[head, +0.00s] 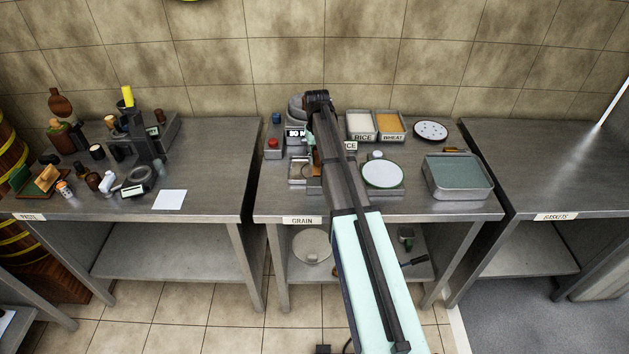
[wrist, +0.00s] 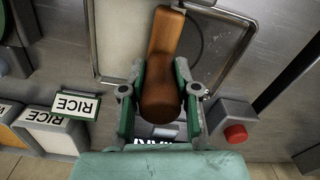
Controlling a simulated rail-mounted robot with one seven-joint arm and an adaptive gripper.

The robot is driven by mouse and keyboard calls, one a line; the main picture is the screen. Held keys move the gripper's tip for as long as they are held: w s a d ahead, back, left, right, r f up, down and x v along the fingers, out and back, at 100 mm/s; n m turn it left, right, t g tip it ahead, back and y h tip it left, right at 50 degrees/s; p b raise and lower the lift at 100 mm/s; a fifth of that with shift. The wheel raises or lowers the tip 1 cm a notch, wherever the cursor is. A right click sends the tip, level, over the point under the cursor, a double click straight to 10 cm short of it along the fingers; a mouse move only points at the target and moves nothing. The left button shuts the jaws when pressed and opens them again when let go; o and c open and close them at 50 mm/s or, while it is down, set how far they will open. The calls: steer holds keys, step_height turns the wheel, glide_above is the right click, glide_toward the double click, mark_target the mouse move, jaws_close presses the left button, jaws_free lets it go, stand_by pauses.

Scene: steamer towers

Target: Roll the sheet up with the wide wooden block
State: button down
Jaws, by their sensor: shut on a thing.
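My gripper (wrist: 161,92) is shut on a brown wooden piece (wrist: 164,60) with a rounded near end and a narrower middle. The piece lies between the green fingers, over or in a shallow metal-rimmed tray (wrist: 243,28); contact with the tray cannot be told. In the head view my arm hides most of the gripper at the middle GRAIN table. A flat white sheet (head: 169,199) lies near the front edge of the left table. A brown and tan wooden item (head: 44,181) sits on that table's left; I cannot tell whether it is the wide wooden block.
The middle table (head: 460,209) holds a RICE bin (head: 361,124), a WHEAT bin (head: 391,125), a round white-topped device (head: 383,174) and a large tray (head: 458,176). A red-button box (wrist: 235,122) is close beside my gripper. The left table is crowded with small tools; the right table is clear.

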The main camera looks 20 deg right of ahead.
steer(key=shift+s+d, duration=0.1)
steer(key=shift+d, duration=0.2)
steer(key=shift+s+d, duration=0.25)
steer(key=shift+d, duration=0.45)
steer(key=shift+s+d, duration=0.25)
steer(key=shift+d, duration=0.4)
steer(key=shift+s+d, duration=0.25)
steer(key=shift+d, duration=0.4)
steer(key=shift+s+d, duration=0.25)
steer(key=shift+d, duration=0.4)
steer(key=shift+r+p, duration=0.1)
steer(key=shift+p, duration=0.2)
steer(key=shift+r+p, duration=0.3)
steer(key=shift+r, duration=0.25)
